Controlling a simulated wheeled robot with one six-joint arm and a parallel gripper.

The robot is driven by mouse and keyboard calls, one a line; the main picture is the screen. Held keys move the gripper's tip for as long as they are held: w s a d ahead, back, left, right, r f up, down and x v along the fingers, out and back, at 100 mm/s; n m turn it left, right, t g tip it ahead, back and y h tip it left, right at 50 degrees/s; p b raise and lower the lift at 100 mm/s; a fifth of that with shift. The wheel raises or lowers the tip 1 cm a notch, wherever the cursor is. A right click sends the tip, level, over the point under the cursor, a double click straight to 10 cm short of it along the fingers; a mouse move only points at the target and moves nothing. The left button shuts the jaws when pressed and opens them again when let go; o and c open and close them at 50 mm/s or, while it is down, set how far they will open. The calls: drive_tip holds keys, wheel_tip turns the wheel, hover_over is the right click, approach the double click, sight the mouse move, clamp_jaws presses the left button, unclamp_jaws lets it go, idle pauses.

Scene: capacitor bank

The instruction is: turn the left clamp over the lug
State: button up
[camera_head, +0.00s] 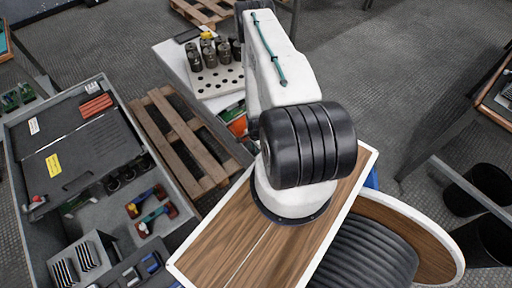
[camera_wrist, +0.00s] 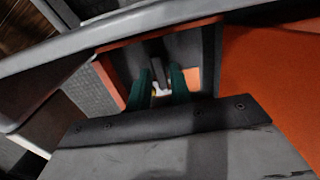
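In the wrist view, the two green fingers of my gripper (camera_wrist: 162,88) stand a little apart, pointing away into a dark recess with orange walls. A dark upright bar and a small pale yellow-white piece show between the fingertips. I cannot tell whether the fingers touch either, or whether one of these is the left clamp or the lug. In the head view my own arm hides the gripper and most of the orange housing (camera_head: 238,126), which shows only as a patch beside the white bench. No clamp or lug can be made out there.
A white bench (camera_head: 172,58) carries a perforated tray (camera_head: 218,82) with several dark cylinders. A wooden pallet (camera_head: 180,138) lies on the floor left of my arm. A grey tool case (camera_head: 22,150) stands at the left. A grey rail and dark bins (camera_head: 480,187) are at the right.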

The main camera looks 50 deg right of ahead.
drive_tip(key=shift+r, duration=0.1)
wheel_tip(320, 180, up, 8)
drive_tip(key=shift+f, duration=0.2)
idle(0.6)
